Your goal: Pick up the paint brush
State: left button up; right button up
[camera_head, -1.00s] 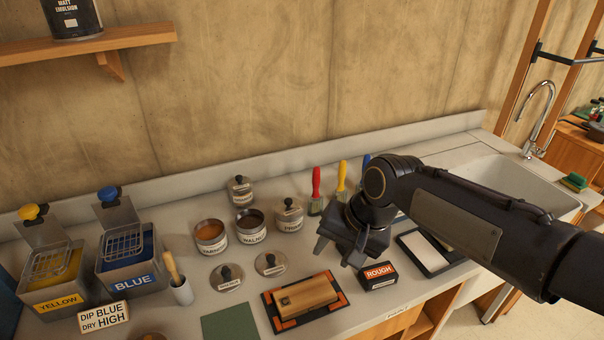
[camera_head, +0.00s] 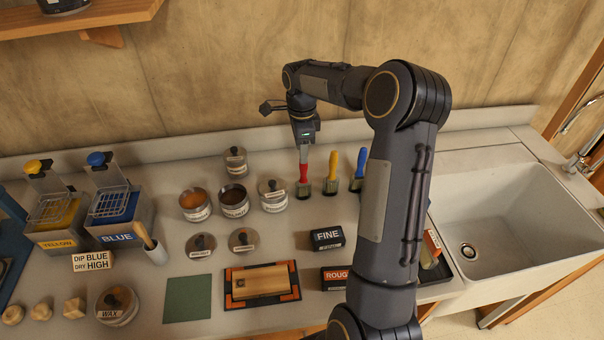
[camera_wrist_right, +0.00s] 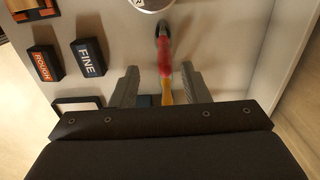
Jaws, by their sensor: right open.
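Three brushes stand upright in a row near the back of the counter: a red-handled brush (camera_head: 304,172), a yellow-handled one (camera_head: 332,170) and a blue-handled one (camera_head: 360,165). My right gripper (camera_head: 303,140) points down over the red-handled brush. In the right wrist view the open fingers (camera_wrist_right: 160,82) lie on either side of the red handle (camera_wrist_right: 164,55) in the picture; I cannot tell whether they touch it. My left gripper is not in view.
Labelled tins (camera_head: 234,200) stand left of the brushes, with lids (camera_head: 200,245) in front. FINE (camera_head: 327,238) and ROUGH (camera_head: 334,278) boxes and a sanding block (camera_head: 258,284) lie nearer. Blue and yellow dip tanks (camera_head: 120,235) are at left, a sink (camera_head: 495,215) at right.

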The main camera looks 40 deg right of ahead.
send_over(304, 181)
jog(key=f, duration=0.4)
jog(key=shift+w+d+f, duration=0.3)
jog(key=shift+w+f, duration=0.1)
jog(key=shift+a+f, duration=0.1)
jog(key=shift+f, duration=0.15)
jog(key=shift+c, duration=0.3)
grip_shut()
